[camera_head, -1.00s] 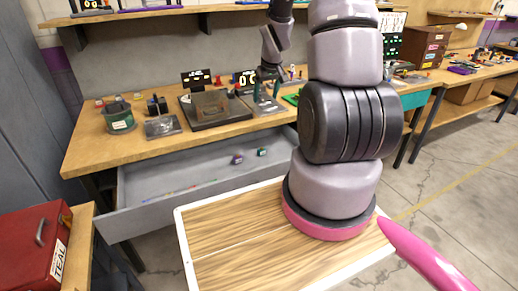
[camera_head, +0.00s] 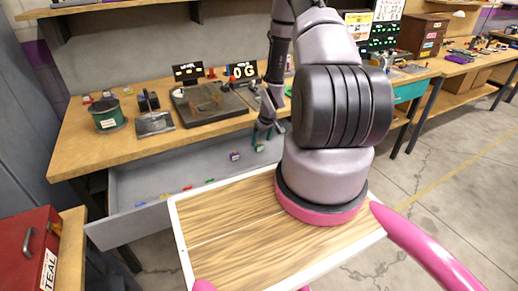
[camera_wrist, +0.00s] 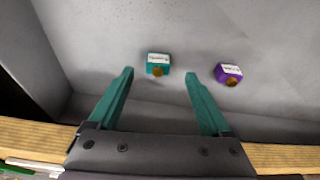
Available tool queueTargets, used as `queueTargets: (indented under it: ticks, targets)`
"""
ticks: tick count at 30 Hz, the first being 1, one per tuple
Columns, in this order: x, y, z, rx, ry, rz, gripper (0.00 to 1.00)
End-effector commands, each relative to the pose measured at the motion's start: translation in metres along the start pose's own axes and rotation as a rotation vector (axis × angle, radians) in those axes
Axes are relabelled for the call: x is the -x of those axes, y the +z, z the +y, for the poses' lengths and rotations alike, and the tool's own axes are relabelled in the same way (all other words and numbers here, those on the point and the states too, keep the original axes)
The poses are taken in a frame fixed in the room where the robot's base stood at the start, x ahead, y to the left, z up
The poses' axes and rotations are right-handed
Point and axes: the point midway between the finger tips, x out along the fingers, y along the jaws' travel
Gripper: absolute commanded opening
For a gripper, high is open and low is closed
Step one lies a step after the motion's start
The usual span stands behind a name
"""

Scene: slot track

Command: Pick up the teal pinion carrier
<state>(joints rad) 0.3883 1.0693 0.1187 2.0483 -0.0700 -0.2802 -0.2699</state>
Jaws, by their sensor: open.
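The teal pinion carrier (camera_wrist: 158,59) is a small teal block with a white label on top and a round brass-coloured part. It lies on the grey drawer floor and also shows in the head view (camera_head: 259,148), just below the fingers. My gripper (camera_wrist: 159,74) is open and empty, with two teal fingers pointing down into the drawer. In the wrist view the carrier appears between the fingertips; it is apart from them, and the remaining height is hard to tell. In the head view my gripper (camera_head: 265,133) hangs over the drawer's right part.
A similar purple block (camera_wrist: 228,70) lies beside the carrier, outside the fingers. The open drawer (camera_head: 150,179) holds several small coloured pieces at its front left. The wooden workbench edge (camera_wrist: 30,136) runs close by my gripper. A green spool (camera_head: 109,118) stands on the bench.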

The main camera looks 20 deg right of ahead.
Motion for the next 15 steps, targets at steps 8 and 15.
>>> queueTargets:
  ticks: [8,15]
  targets:
    - [-0.035,-0.004,0.003,0.000,0.000,-0.001,0.82]
    - [-0.054,-0.004,0.003,0.000,0.000,0.000,0.82]
